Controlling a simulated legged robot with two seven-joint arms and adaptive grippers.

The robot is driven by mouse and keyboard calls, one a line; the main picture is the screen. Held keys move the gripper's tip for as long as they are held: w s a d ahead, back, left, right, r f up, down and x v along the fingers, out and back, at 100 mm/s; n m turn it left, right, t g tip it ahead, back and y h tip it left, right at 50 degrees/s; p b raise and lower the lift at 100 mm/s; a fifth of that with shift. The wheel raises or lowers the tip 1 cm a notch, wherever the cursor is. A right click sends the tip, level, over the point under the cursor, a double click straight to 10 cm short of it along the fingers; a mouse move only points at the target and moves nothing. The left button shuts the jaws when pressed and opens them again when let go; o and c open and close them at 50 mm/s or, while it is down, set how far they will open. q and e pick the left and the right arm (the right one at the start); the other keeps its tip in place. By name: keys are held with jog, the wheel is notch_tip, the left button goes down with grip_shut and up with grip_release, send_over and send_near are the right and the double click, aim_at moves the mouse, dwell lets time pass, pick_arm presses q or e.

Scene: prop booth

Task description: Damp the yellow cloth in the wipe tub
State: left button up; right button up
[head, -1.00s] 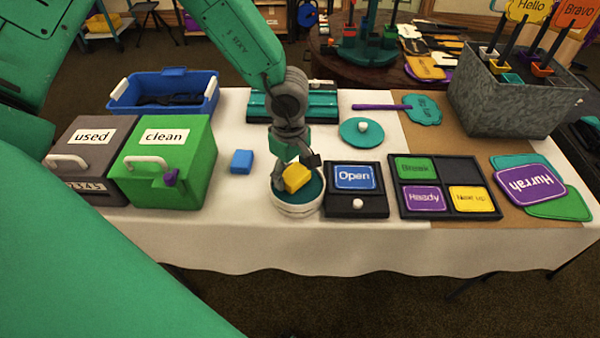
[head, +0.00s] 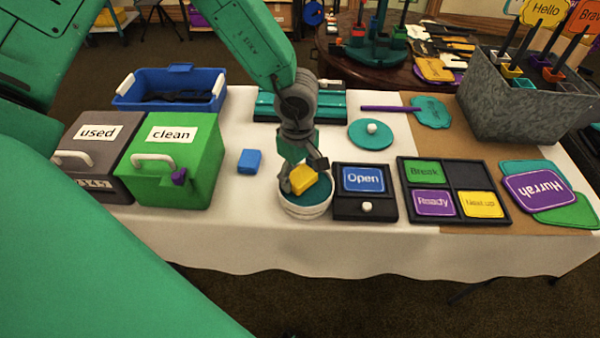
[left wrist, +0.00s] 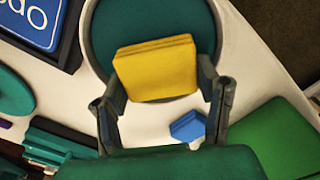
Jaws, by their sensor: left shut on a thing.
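The yellow cloth (head: 303,179) is a folded square pad. My left gripper (head: 299,186) is shut on it, and in the left wrist view the cloth (left wrist: 156,68) sits between the two fingers (left wrist: 163,85). The wipe tub (head: 306,209) is a round white tub with a teal inside, directly under the cloth; its teal inside (left wrist: 109,33) also shows in the left wrist view. The cloth is at the tub's mouth; I cannot tell whether it touches the teal surface. A round teal lid (head: 371,134) with a white knob lies behind, to the right. My right gripper is not in view.
A blue block (head: 249,161) and the green "clean" box (head: 204,184) stand left of the tub. The black "Open" sign stand (head: 366,207) is close on its right. A blue bin (head: 128,103) stands at the back left. White tablecloth in front is clear.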

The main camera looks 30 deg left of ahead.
pick_arm(q)
jog(key=shift+d+r, duration=0.15)
jog(key=shift+d, duration=0.4)
jog(key=shift+d+r, duration=0.2)
jog(key=shift+d, duration=0.6)
jog(key=shift+a+f, duration=0.2)
jog(key=shift+a, duration=0.55)
jog(key=shift+a+f, duration=0.1)
jog(key=shift+a, duration=0.3)
jog(key=shift+d, duration=0.65)
jog(key=shift+d+r+p, duration=0.25)
jog(key=shift+d+p, duration=0.1)
jog(key=shift+a+f, duration=0.15)
jog(key=shift+a, duration=0.7)
jog(key=shift+d, duration=0.7)
jog(key=shift+a+f, duration=0.1)
jog(key=shift+a, duration=0.5)
jog(key=shift+d+p, duration=0.4)
jog(key=shift+d, duration=0.1)
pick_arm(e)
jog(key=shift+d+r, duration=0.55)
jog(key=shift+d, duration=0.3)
pick_arm(q)
jog(key=shift+a, duration=0.4)
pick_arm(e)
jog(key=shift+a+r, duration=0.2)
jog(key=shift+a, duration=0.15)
